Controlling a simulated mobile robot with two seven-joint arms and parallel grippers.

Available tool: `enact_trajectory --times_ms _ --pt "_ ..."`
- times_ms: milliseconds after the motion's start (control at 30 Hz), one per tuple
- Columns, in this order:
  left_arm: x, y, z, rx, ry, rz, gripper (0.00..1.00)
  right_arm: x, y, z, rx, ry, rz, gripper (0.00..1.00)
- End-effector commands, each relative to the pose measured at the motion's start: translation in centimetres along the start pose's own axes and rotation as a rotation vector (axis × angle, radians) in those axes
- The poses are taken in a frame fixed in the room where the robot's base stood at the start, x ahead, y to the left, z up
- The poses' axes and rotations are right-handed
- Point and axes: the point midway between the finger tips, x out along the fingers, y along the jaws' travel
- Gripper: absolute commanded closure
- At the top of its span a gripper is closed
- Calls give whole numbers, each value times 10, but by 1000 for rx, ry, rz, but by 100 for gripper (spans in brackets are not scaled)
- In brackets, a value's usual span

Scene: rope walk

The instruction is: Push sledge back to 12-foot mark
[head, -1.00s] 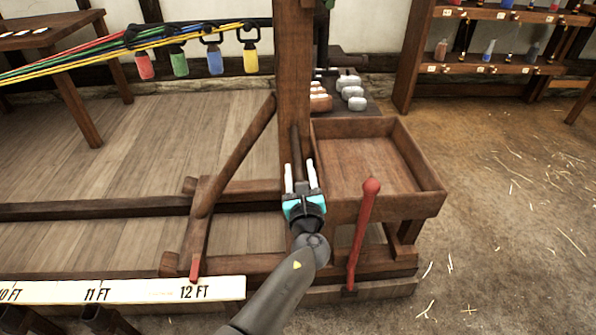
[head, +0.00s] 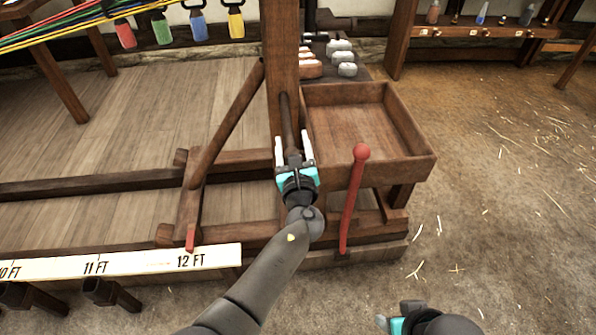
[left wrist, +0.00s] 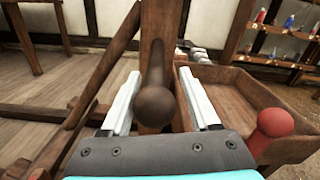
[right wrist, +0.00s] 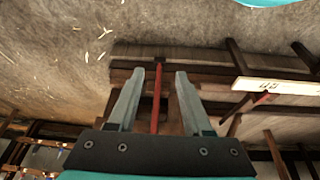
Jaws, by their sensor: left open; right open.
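The wooden sledge (head: 283,60) has an upright post, a slanted brace and a wooden tray on its right. A dark rounded handle (left wrist: 157,104) sticks out from the post. My left gripper (head: 293,150) is open, with its fingers on either side of the handle, not closed on it. The red pointer (head: 190,238) at the sledge's foot is at the 12 FT mark on the white scale board (head: 130,262). A red lever (head: 352,200) stands in front of the tray. My right gripper (head: 395,325) is open and empty at the bottom edge, low and right of the lever.
The tray (head: 425,165) is empty. Metal and copper weights (head: 345,60) lie behind it. A shelf (head: 460,50) stands at the back right. The straw-strewn floor on the right is clear.

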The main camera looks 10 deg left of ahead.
Motion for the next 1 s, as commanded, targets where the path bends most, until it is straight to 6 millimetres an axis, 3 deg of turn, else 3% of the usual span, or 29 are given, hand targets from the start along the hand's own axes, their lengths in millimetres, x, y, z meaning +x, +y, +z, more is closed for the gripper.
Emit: enact_trajectory --times_ms 700,1000 --pt "-123 -1 1 1 2 -3 38 61 -2 43 -3 -109 -5 50" --pt "-138 -1 1 -1 0 -2 38 68 -2 49 -4 -119 -5 50"
